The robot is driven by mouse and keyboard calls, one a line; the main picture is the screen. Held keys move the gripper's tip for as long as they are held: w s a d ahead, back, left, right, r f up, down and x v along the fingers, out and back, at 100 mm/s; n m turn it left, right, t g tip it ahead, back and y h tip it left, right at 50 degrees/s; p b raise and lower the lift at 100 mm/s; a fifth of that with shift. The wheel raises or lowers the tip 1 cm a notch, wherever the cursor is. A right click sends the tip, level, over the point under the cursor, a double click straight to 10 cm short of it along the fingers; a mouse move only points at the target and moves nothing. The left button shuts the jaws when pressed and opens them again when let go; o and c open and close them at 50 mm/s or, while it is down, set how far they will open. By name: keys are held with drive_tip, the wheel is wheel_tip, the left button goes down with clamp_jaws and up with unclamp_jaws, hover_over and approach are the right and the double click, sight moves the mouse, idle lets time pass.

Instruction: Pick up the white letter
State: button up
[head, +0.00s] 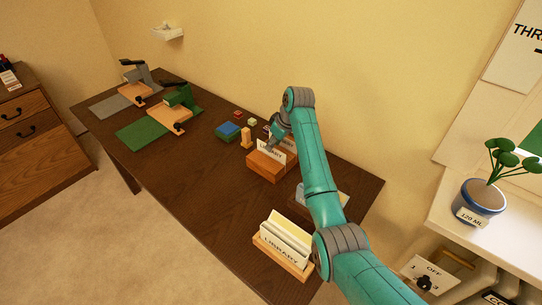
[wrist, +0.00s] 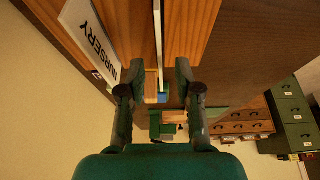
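A white letter (wrist: 159,40) shows edge-on in the wrist view, standing upright in a wooden holder (wrist: 188,25). In the head view a white lettered piece (head: 270,152) stands up from the middle wooden holder (head: 265,170), partly covered by my arm. My gripper (wrist: 159,67) is open, with one finger on each side of the letter's edge. A gap shows between each finger and the letter. In the head view my gripper (head: 271,142) is at the top of this holder, and its fingertips are hard to make out.
A NURSERY card (wrist: 90,40) stands close to the left finger. A LIBRARY holder (head: 280,258) with pale letters is at the desk's near end. Blue block (head: 228,131), small wooden piece (head: 246,137) and green stand (head: 180,98) are left. The desk's front left is clear.

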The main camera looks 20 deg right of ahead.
sight(271, 155)
drive_tip(key=shift+x, duration=1.55)
drive_tip(key=shift+f, duration=0.3)
clamp_jaws()
